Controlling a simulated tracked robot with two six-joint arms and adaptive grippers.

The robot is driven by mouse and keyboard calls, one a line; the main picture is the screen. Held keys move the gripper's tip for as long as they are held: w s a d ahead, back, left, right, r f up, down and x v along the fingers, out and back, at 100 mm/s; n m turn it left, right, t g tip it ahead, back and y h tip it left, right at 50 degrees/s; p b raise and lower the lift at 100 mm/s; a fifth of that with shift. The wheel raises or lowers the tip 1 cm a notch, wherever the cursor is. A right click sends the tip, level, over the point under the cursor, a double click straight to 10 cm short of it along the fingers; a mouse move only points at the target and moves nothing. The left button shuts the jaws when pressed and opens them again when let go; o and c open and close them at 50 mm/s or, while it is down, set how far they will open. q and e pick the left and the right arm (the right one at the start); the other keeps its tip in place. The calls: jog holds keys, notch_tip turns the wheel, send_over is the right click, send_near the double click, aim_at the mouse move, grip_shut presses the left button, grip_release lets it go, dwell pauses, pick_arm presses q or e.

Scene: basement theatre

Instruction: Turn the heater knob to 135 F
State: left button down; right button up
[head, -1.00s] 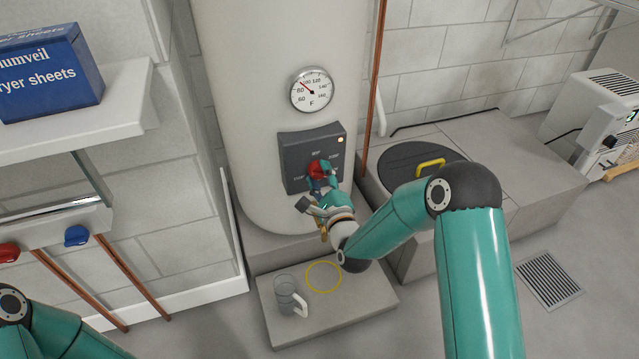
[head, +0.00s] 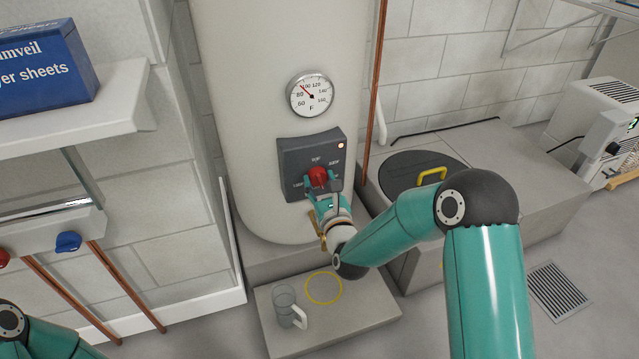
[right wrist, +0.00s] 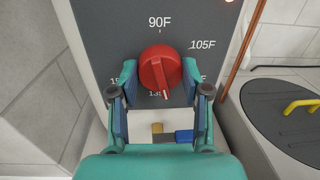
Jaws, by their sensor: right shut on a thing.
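The red heater knob (head: 317,176) sits on a dark control panel (head: 297,158) on the white tank (head: 270,80). My right gripper (head: 322,186) is shut on the knob, one finger on each side. In the right wrist view the knob (right wrist: 160,68) sits between the fingertips (right wrist: 160,85). Its pale pointer line aims down and slightly right, at the partly hidden lower label that starts with 13. The 90F label is above the knob and 105F at upper right; the side labels are partly covered by the fingers. My left gripper is out of view.
A round gauge (head: 311,95) above the panel has its needle between 80 and 100. A glass mug (head: 286,308) and a yellow ring (head: 324,287) are on the low slab below. A dark lid with a yellow handle (head: 431,175) is at right. A copper pipe (head: 375,90) runs beside the tank.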

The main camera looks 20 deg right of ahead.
jog(key=shift+s+f+m, duration=0.1)
jog(key=shift+f+m, duration=0.15)
jog(key=shift+m, duration=0.4)
jog(key=shift+f+m, duration=0.2)
jog(key=shift+m, duration=0.45)
jog(key=o, duration=1)
jog(key=shift+o, duration=0.8)
jog(key=shift+r, duration=0.2)
jog(key=s, duration=1.2)
jog(key=shift+a, duration=0.2)
